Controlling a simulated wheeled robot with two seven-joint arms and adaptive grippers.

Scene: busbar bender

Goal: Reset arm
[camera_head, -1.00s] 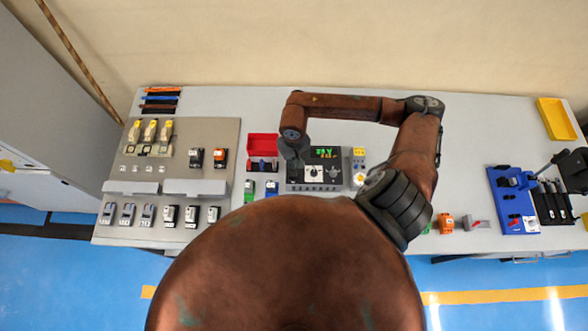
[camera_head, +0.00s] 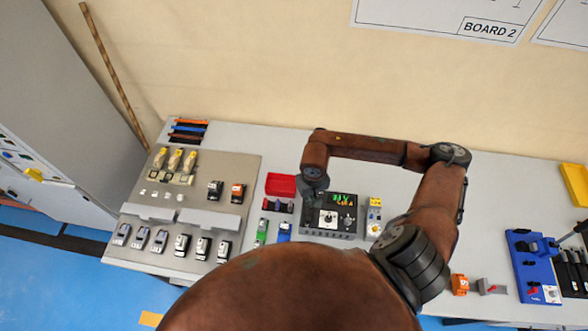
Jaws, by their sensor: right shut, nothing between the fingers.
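My right arm rises on the right, bends at the top and reaches left. Its right gripper (camera_head: 314,201) points down, shut and empty, at the upper left of a dark control box (camera_head: 334,228) with a lit green and orange display and knobs. The fingertips are small, and I cannot tell whether they touch the box. My left gripper is not in view. A large brown arm link of mine covers the bottom middle of the picture.
A grey panel (camera_head: 225,171) with several switches lies left. A red bin (camera_head: 281,185) stands left of the box. A blue fixture (camera_head: 531,265) and a yellow tray (camera_head: 575,184) are at the right. The table (camera_head: 500,200) is clear between arm and tray.

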